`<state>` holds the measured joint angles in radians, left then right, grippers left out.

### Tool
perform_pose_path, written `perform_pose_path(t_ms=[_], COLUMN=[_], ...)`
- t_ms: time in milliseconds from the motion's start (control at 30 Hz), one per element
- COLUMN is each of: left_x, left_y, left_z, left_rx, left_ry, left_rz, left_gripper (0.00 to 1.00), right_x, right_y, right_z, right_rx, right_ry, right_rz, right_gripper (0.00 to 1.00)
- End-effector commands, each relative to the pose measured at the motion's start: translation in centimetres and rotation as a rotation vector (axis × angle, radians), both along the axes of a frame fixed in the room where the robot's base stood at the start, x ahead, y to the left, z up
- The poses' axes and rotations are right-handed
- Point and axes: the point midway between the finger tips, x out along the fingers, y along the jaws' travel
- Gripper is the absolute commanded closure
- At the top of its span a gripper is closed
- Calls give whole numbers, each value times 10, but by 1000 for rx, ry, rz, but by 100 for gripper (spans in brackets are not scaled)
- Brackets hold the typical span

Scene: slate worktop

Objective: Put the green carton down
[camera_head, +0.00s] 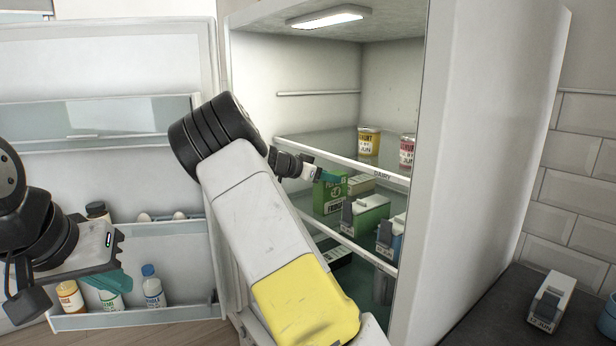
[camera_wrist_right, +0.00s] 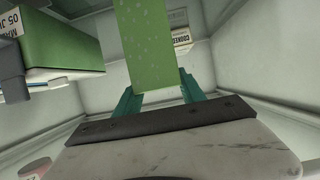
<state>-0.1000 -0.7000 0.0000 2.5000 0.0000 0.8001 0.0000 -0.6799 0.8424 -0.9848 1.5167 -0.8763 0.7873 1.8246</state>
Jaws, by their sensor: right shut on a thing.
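The green carton (camera_head: 330,193) is inside the open fridge, at the level of the shelf below the one marked DAIRY. My right gripper (camera_head: 322,175) reaches in from the left and is shut on it. In the right wrist view the green carton (camera_wrist_right: 145,45) stands between the two teal fingers (camera_wrist_right: 160,98). I cannot tell whether its base touches the shelf. My left gripper (camera_head: 112,281) is by the fridge door at the left, with teal fingers partly hidden by its own body; its opening is unclear.
A green box with a grey front piece (camera_head: 365,214) and a blue one (camera_head: 391,237) stand close on the right. A box labelled COOKED (camera_wrist_right: 182,39) is behind the carton. Yogurt tubs (camera_head: 369,141) stand above. Door bottles (camera_head: 152,287) are near my left gripper.

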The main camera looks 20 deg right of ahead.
Motion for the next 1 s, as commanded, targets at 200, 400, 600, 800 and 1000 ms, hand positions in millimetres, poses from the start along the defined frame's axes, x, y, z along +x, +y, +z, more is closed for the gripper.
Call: perform_pose_path(t_ms=[200,400,600,800,1000], left_x=[0,0,0,0,0], left_y=[0,0,0,0,0], left_z=[0,0,0,0,0], left_rx=[0,0,0,0,0], left_ry=[0,0,0,0,0], left_rz=[0,0,0,0,0], left_gripper=[100,100,100,100,100], right_x=[0,0,-3,-16,-29], right_y=[0,0,14,50,85], right_z=[-1,0,8,24,39], right_rx=[0,0,1,1,1], right_ry=[0,0,-1,-1,-1], right_rz=[0,0,4,5,4], right_gripper=[31,31,31,31,31])
